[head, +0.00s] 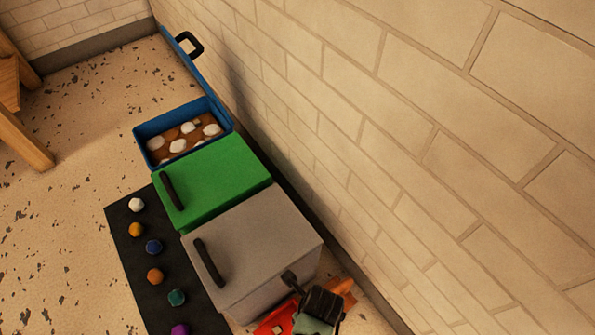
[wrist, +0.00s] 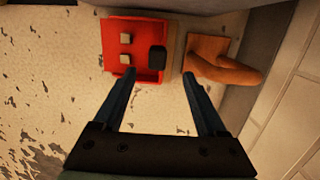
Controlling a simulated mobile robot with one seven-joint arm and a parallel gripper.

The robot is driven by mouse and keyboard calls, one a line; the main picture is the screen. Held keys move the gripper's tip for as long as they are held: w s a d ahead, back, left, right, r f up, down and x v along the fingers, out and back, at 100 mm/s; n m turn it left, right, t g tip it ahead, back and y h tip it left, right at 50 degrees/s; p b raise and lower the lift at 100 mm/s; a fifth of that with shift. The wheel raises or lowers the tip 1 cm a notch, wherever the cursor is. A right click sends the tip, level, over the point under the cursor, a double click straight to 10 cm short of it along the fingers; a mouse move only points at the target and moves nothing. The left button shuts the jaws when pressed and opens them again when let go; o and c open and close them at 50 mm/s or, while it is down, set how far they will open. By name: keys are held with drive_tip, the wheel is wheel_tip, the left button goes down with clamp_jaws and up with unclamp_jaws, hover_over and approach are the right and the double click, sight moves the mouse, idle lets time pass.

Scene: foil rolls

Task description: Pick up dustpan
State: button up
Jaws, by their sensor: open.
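The red dustpan (wrist: 132,40) lies on the floor in the wrist view, with two small pale cubes in it. A dark block, perhaps its handle (wrist: 157,60), stands at its right side. My gripper (wrist: 158,82) is open and empty, its two fingers apart and pointing toward the dustpan. The dark block shows between the fingertips in the picture; I cannot tell how far off it is. In the head view part of the red dustpan (head: 273,324) shows at the bottom edge, the rest hidden by my arm and the picture edge.
An orange-brown object, perhaps a brush (wrist: 222,60), lies right of the dustpan, near the wall (head: 440,150). A grey bin (head: 260,240), green bin (head: 222,172) and open blue bin (head: 150,155) line the wall. A black mat (head: 135,255) holds several coloured balls.

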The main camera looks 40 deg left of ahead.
drive_tip(key=f, duration=0.1)
drive_tip(key=f+b, duration=0.2)
drive_tip(key=shift+a+f, duration=0.25)
drive_tip(key=shift+f, duration=0.1)
drive_tip(key=f+b, duration=0.5)
drive_tip(key=shift+a, duration=0.25)
drive_tip(key=shift+r, duration=0.1)
clamp_jaws()
idle(0.9)
